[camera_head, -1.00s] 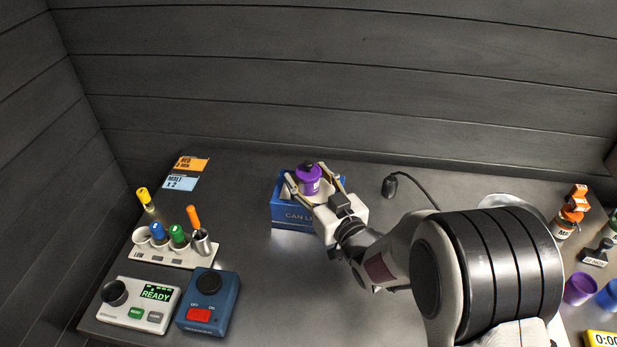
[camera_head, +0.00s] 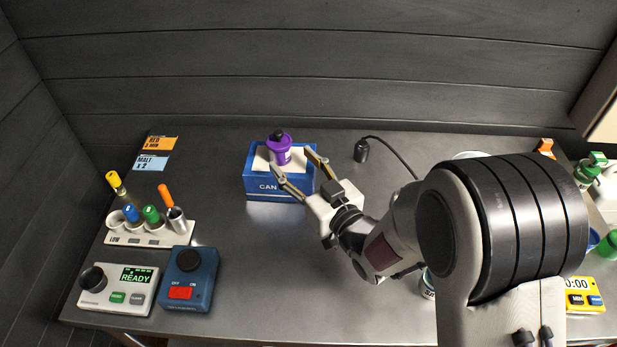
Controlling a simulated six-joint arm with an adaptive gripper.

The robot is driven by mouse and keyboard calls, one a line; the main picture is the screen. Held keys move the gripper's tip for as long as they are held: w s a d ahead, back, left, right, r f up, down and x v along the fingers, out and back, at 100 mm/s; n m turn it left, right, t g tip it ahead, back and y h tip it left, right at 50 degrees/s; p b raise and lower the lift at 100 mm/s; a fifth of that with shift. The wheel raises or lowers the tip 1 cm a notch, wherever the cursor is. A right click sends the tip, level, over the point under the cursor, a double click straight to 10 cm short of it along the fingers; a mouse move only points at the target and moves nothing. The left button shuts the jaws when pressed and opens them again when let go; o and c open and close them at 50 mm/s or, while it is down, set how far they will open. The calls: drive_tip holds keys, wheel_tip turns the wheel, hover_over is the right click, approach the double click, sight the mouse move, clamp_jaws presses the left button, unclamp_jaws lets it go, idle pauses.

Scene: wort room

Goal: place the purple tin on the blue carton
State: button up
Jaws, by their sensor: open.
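The purple tin (camera_head: 281,155) with a dark knob on its lid stands upright on top of the blue carton (camera_head: 262,186). The carton is at the back middle of the steel table, with lettering on its front that my gripper partly covers. My gripper (camera_head: 293,166) is open, to the lower right of the tin, with its fingers spread apart and pointing toward it. The fingertips are in front of and over the carton's right part. A gap shows between the tin and the right finger. I cannot tell whether the left finger touches the carton.
A rack (camera_head: 150,229) with several coloured tubes, a READY device (camera_head: 119,290) and a blue box with a red switch (camera_head: 188,279) stand at the left. A black cabled object (camera_head: 361,151) lies right of the carton.

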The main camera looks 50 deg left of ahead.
drive_tip(key=shift+s+d+r, duration=0.1)
drive_tip(key=shift+s+d, duration=0.15)
drive_tip(key=shift+d, duration=1)
drive_tip(key=shift+s+d, duration=0.2)
drive_tip(key=shift+d, duration=1.05)
